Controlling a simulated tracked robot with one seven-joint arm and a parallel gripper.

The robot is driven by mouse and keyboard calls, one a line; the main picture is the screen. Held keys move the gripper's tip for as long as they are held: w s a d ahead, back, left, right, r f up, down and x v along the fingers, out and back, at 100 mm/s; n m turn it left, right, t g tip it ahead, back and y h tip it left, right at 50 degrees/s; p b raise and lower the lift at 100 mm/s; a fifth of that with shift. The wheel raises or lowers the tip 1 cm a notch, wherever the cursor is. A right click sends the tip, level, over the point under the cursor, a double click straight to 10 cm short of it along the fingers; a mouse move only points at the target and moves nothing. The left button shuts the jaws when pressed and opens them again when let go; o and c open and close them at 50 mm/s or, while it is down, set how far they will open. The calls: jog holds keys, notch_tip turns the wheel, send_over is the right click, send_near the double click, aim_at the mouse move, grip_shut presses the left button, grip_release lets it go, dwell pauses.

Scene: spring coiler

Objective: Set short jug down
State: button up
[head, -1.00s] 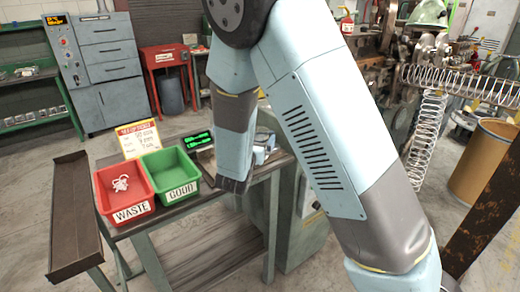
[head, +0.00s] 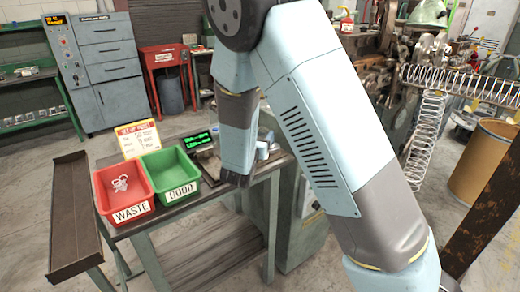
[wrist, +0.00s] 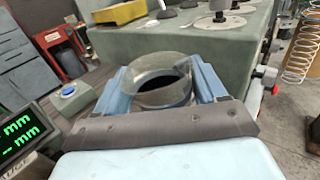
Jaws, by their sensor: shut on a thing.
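The short jug (wrist: 184,76) shows in the wrist view as a squat, smoky, see-through round vessel with a dark open mouth. My gripper (wrist: 163,85) is shut on it, with one blue finger on each side. In the head view my gripper (head: 238,178) is at the end of the down-pointing forearm, at the right end of the bench (head: 215,196). I cannot make out the jug in the head view. The jug's underside is hidden, so I cannot tell whether it touches anything.
The red WASTE bin (head: 124,192), with white scrap inside, and the empty green GOOD bin (head: 170,178) stand on the bench. A green-lit display (head: 198,140) is behind them. A grey-green machine cabinet (wrist: 200,45) is beyond the jug.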

jog(key=c, duration=0.6)
jog(key=shift+c, duration=0.2)
jog(key=shift+r, duration=0.1)
